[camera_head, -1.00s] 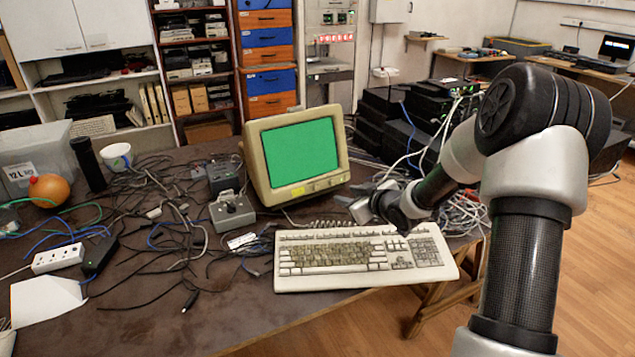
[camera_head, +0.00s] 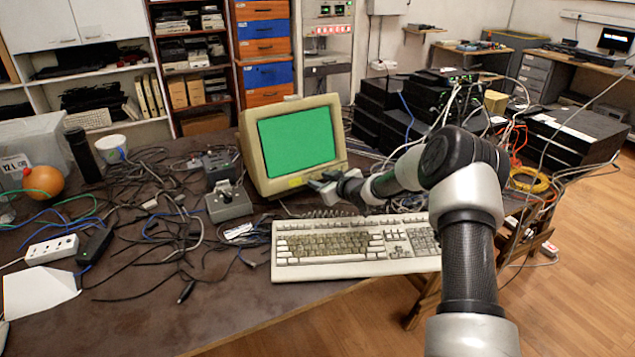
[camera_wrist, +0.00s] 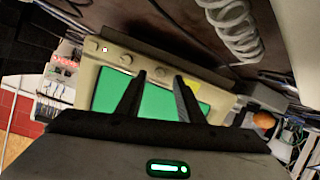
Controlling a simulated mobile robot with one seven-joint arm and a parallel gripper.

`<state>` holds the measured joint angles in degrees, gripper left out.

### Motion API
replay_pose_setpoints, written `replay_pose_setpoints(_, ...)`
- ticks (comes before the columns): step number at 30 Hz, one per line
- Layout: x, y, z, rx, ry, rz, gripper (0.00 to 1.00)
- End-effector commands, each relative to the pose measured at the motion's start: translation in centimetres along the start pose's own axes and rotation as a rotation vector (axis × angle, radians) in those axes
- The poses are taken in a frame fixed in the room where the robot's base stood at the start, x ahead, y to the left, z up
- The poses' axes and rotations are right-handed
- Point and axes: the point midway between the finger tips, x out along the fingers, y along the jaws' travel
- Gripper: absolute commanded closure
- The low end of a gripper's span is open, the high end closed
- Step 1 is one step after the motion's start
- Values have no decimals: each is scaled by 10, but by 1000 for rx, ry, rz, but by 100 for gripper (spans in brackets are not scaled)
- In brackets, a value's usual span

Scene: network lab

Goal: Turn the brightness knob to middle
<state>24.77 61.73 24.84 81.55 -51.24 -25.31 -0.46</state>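The beige monitor (camera_head: 250,150) has a lit plain green screen and stands behind the keyboard. In the wrist view the monitor (camera_wrist: 225,98) appears upside down. Small round knobs (camera_wrist: 125,59) and a small lit spot (camera_wrist: 104,49) sit on its bezel there. I cannot tell which knob is the brightness knob or where it is set. My gripper (camera_head: 320,184) is at the monitor's lower right front corner. In the wrist view my gripper (camera_wrist: 160,76) is open, with its fingers apart and nothing between them. The fingertips overlap the bezel and screen; contact cannot be told.
A beige keyboard (camera_head: 350,247) lies just in front of the monitor. A grey joystick box (camera_head: 229,204) stands left of it, among tangled cables (camera_head: 160,215). Stacked black devices (camera_head: 380,110) with loose cables stand to the right. The table's front edge is mostly clear.

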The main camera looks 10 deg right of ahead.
Motion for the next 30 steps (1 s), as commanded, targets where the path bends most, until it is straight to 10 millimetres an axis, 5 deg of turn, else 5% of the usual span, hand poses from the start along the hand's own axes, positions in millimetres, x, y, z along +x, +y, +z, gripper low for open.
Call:
replay_pose_setpoints(6,22,0,1,0,-1,-1,66)
replay_pose_setpoints(16,26,0,0,0,-1,-1,66)
replay_pose_setpoints(22,26,0,0,0,-1,0,98)
replay_pose_setpoints(30,26,0,1,-15,-1,1,100)
